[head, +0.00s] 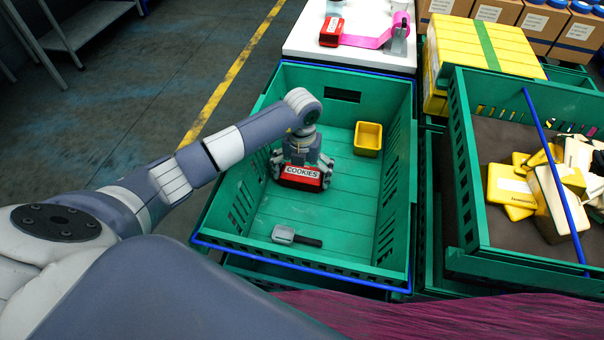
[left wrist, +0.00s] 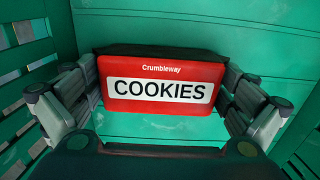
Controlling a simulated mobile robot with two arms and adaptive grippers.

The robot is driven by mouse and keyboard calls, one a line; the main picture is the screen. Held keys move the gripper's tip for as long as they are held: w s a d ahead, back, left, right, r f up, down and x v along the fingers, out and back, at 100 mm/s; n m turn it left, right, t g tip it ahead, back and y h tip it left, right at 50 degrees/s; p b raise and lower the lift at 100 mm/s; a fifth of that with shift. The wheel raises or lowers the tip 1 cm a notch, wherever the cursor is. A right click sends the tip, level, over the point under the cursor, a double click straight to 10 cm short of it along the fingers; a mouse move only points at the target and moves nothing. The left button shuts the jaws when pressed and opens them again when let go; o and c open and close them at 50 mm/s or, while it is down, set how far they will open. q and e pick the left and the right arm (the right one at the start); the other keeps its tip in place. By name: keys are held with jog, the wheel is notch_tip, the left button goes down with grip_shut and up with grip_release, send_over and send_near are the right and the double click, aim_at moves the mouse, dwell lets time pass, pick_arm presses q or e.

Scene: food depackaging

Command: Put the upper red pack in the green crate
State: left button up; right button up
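A red pack labelled COOKIES (head: 301,174) is inside the green crate (head: 233,250), and its label faces up in the left wrist view (left wrist: 163,92). My left gripper (head: 302,168) reaches down into the crate with its fingers on both sides of this pack. In the left wrist view the fingers (left wrist: 162,88) press against the pack's two short ends. I cannot tell whether the pack touches the crate floor. A second red pack (head: 331,32) lies on the white table (head: 350,57) behind the crate. My right gripper is not in view.
A yellow tub (head: 368,139) and a grey-headed tool with a black handle (head: 296,237) lie in the green crate. A second green crate (head: 468,190) with yellow and white packs stands at the right. A pink strip (head: 372,38) lies on the white table.

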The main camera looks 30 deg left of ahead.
aim_at(302, 172)
pick_arm(q)
jog(key=shift+r, duration=0.2)
notch_tip(302, 172, up, 12)
jog(key=shift+b, duration=0.3)
dwell(0.6)
